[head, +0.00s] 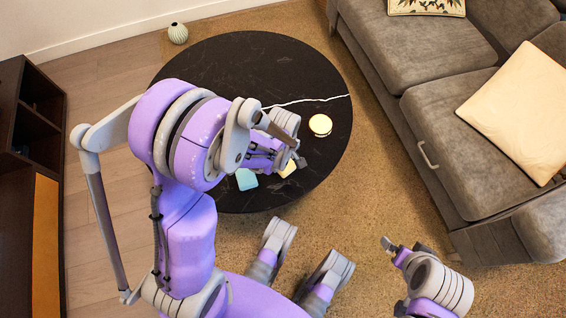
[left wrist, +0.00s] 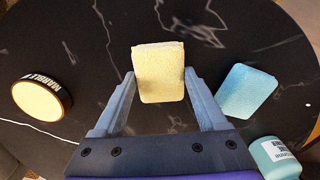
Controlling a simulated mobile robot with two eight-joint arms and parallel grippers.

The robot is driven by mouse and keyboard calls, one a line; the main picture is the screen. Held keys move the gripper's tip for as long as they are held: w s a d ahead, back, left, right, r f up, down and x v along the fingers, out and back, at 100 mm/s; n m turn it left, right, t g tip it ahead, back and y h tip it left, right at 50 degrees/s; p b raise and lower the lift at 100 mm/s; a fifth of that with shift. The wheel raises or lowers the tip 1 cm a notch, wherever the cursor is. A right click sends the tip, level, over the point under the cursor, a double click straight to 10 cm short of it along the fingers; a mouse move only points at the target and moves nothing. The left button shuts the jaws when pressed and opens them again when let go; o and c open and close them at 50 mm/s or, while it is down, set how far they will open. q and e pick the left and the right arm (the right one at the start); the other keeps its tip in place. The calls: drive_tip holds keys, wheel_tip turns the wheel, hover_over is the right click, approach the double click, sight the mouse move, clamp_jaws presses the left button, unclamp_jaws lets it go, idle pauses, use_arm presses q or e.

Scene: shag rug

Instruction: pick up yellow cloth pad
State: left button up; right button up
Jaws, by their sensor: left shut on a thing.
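The yellow cloth pad (left wrist: 159,88) sits between the two fingers of my left gripper (left wrist: 159,77) in the left wrist view, and the fingers are shut on its sides. In the head view the yellow pad (head: 288,169) shows at the tip of my left gripper (head: 291,160), over the near part of the black round table (head: 225,70). I cannot tell whether the pad touches the tabletop. My right gripper (head: 394,250) is low over the rug, away from the table, and its jaw state is unclear.
A blue pad (left wrist: 247,91) lies right of the yellow one. A teal labelled container (left wrist: 276,158) is nearer the wrist. A round yellow-topped tin (left wrist: 41,98) sits to the left. The grey sofa (head: 380,50) stands right of the table, and a vase (head: 178,33) stands behind.

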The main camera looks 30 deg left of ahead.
use_arm(q)
drive_tip(key=shift+c, duration=1.1)
